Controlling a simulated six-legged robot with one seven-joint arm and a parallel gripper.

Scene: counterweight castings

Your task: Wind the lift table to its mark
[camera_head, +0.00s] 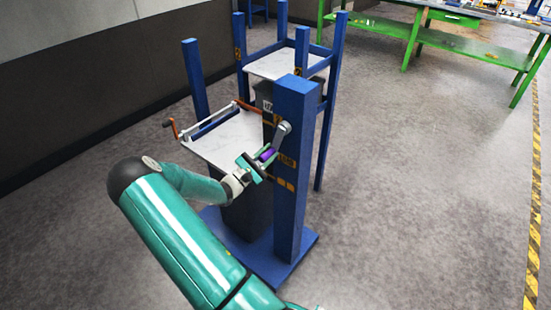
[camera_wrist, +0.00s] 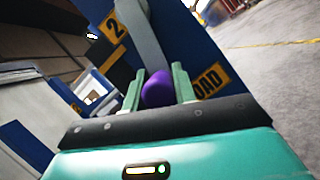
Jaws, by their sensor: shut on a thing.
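The lift table is a blue-framed stand with a lower pale top (camera_head: 228,140) and a higher pale top (camera_head: 285,65) between blue posts. A grey crank arm (camera_head: 283,130) is mounted on the front blue post (camera_head: 292,175) and ends in a purple handle (camera_head: 266,154). My gripper (camera_head: 261,160) is at this handle. In the wrist view the purple handle (camera_wrist: 157,90) sits between the two green fingers, which are shut on it. The grey crank arm (camera_wrist: 146,40) runs up from it. I cannot make out a level mark clearly.
An orange-handled bar (camera_head: 172,128) lies at the left edge of the lower top. Yellow labels (camera_wrist: 212,81) are on the blue post. A green workbench (camera_head: 450,45) stands at the back right. The floor to the right is clear up to a yellow-black stripe (camera_head: 534,200).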

